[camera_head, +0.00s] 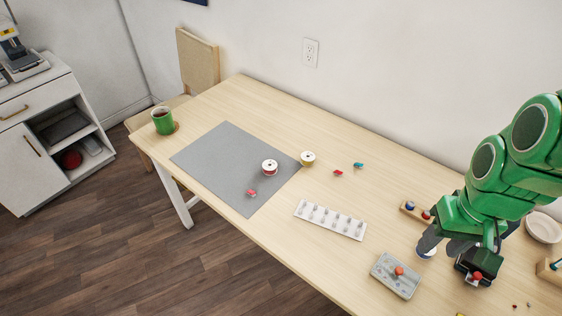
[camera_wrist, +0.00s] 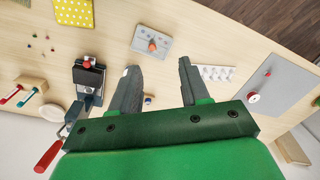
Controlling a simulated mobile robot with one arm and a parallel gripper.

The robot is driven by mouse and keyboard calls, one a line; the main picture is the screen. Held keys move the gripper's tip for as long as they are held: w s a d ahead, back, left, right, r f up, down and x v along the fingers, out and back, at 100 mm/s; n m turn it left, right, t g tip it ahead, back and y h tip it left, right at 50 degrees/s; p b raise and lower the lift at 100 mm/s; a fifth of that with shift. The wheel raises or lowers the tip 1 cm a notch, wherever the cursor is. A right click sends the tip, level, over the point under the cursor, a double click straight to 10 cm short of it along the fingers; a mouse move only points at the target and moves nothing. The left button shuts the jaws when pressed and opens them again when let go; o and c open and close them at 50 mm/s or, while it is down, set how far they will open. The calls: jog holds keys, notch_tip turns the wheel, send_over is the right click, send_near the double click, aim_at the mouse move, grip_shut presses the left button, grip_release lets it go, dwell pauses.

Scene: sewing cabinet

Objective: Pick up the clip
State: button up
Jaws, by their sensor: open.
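Several small pieces could be the clip, and they are too small to tell for sure. A red piece (camera_head: 338,173) and a teal piece (camera_head: 358,165) lie on bare wood near the middle of the table. A pinkish-red piece (camera_head: 251,192) lies on the grey mat (camera_head: 215,165); a small red piece also shows on the mat in the wrist view (camera_wrist: 267,72). My gripper (camera_head: 443,242) is at the right part of the table, well away from these pieces. In the wrist view its fingers (camera_wrist: 158,75) are apart, with nothing held between them.
A black device with a red knob (camera_wrist: 88,76) stands close beside my gripper. A grey box with an orange-red knob (camera_head: 397,275) and a white strip tray (camera_head: 331,220) are nearby.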

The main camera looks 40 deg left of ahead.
jog(key=w+a+f+n+y, duration=0.1)
jog(key=w+a+f+n, duration=0.15)
jog(key=a, duration=0.35)
jog(key=w+a+f+n, duration=0.1)
jog(key=w+a, duration=0.3)
jog(key=a, duration=0.3)
jog(key=n+y, duration=0.3)
jog(key=n, duration=0.5)
send_near(251, 191)
jog(key=shift+s+f+t, duration=0.2)
jog(key=shift+t, duration=0.1)
jog(key=shift+x, duration=3.65)
jog(key=shift+s, duration=0.15)
jog(key=shift+c, duration=0.3)
grip_shut()
